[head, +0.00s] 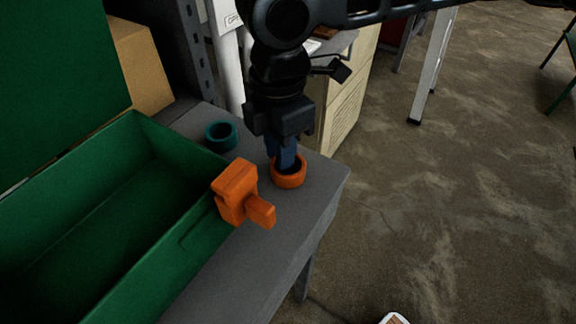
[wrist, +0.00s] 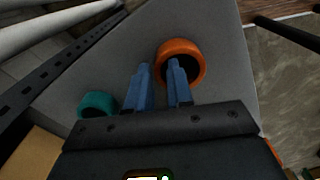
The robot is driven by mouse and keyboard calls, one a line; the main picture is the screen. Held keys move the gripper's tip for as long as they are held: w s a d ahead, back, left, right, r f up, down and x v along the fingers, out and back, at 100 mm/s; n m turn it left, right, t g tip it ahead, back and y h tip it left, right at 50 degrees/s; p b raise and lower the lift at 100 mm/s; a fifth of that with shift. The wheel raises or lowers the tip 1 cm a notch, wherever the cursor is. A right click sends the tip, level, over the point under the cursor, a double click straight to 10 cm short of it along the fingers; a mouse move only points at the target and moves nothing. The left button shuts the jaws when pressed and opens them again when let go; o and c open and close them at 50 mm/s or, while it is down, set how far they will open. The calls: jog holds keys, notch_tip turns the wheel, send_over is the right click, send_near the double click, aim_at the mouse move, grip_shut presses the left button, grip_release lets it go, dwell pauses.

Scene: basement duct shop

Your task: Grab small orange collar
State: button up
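The small orange collar (head: 289,181) is a short ring lying flat on the grey table near its right edge. It also shows in the wrist view (wrist: 194,50). My gripper (head: 284,166) points down at the collar. In the wrist view, the blue fingers (wrist: 159,67) stand apart, with a gap between them. The right finger is over the collar's hole and the left finger is outside its left rim, so the near-left wall shows between them. Whether either finger touches the wall cannot be told.
A teal collar (head: 221,136) lies at the back left on the grey table (head: 232,272). An open green box (head: 200,262) stands left, with an orange block-like tool (head: 236,190) at its right wall, close to the orange collar. A cardboard box (head: 141,66) stands behind.

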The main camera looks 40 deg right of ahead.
grip_shut()
